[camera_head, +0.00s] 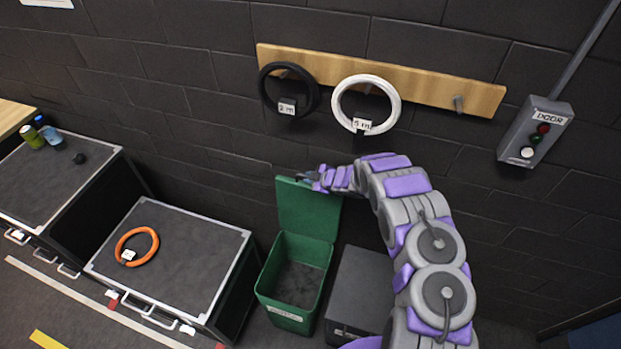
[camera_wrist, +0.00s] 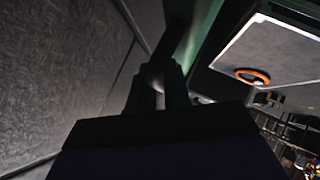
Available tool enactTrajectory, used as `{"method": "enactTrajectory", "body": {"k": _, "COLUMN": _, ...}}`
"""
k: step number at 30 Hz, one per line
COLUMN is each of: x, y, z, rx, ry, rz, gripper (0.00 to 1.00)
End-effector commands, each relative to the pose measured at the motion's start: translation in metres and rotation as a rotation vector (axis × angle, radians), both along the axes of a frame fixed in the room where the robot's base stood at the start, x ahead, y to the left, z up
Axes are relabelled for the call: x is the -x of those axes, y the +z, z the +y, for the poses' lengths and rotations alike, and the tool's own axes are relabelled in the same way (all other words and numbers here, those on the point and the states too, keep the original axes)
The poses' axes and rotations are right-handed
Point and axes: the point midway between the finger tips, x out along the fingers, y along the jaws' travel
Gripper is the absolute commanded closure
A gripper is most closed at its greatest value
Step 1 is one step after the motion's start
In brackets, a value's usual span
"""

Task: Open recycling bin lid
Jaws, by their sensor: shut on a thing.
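The green recycling bin (camera_head: 292,310) stands on the floor in the head view. Its green lid (camera_head: 309,209) is raised to about upright at the bin's back edge, and the dark inside of the bin shows. My gripper (camera_head: 306,178) is at the lid's top edge, shut on the lid. In the wrist view the fingers of my gripper (camera_wrist: 162,85) are dark and close together, with the green lid (camera_wrist: 198,42) just beyond them. The exact grip on the edge is too dark to make out.
A black case (camera_head: 190,255) with an orange ring (camera_head: 137,246) stands left of the bin. A dark grey box (camera_head: 362,290) stands right of it. Black (camera_head: 289,90) and white (camera_head: 366,104) cable rings hang on a wooden wall board (camera_head: 440,88). A door button box (camera_head: 535,132) is at right.

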Motion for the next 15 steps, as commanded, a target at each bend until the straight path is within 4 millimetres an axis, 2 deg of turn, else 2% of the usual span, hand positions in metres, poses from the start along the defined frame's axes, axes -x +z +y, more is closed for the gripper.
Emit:
{"method": "enactTrajectory", "body": {"k": 1, "x": 0.0000, "y": 0.0004, "z": 0.0007, "rx": 0.000, "ry": 0.001, "rz": -0.001, "gripper": 0.82}}
{"method": "enactTrajectory", "body": {"k": 7, "x": 0.0001, "y": 0.0001, "z": 0.0008, "rx": 0.000, "ry": 0.001, "rz": -0.001, "gripper": 0.65}}
{"method": "enactTrajectory", "body": {"k": 15, "x": 0.0004, "y": -0.0003, "z": 0.0000, "rx": 0.000, "ry": 0.001, "rz": 0.002, "gripper": 0.65}}
